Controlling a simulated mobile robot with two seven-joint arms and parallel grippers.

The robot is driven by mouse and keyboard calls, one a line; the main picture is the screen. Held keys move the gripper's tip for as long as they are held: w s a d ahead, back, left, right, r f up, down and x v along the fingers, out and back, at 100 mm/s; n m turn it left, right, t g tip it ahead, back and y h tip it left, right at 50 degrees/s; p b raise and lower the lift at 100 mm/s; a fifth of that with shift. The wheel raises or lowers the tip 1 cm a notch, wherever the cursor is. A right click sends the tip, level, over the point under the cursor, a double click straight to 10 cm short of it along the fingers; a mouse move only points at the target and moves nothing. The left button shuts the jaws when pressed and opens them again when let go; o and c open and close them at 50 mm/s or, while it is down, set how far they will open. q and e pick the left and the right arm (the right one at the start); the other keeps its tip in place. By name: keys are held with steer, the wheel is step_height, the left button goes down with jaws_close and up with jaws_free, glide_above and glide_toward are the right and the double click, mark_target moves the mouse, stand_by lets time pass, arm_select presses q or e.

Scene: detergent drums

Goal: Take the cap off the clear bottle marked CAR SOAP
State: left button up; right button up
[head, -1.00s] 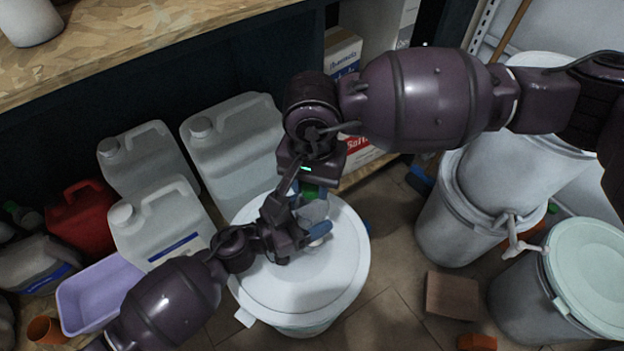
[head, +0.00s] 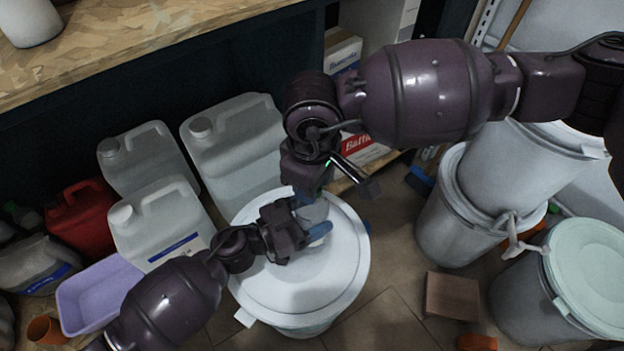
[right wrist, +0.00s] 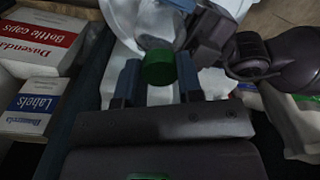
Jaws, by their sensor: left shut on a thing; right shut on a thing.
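The clear bottle (head: 314,209) stands on the white lid of a drum (head: 335,265). No marking on it can be read. My left gripper (head: 308,224), with blue fingertips, is shut on the bottle's side. In the right wrist view the bottle (right wrist: 158,18) shows beyond its green cap (right wrist: 159,68), with my left gripper (right wrist: 205,38) beside it. My right gripper (right wrist: 160,80) has one blue finger on each side of the cap and is shut on it. In the head view my right wrist is above the bottle and hides the cap.
White jugs (head: 160,225), a red can (head: 82,218) and a lilac tub (head: 98,293) stand at left. Grey drums (head: 455,215) stand at right. A brown block (head: 452,297) lies on the floor. Boxes of bottle caps (right wrist: 38,42) and labels (right wrist: 32,108) are near my right gripper.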

steer(key=shift+r, duration=0.25)
stand_by(0.7)
steer(key=shift+r, duration=0.35)
steer(key=shift+r, duration=0.55)
steer(key=shift+r, duration=1.95)
arm_select(q)
steer(key=o, duration=1.8)
steer(key=shift+a, duration=0.15)
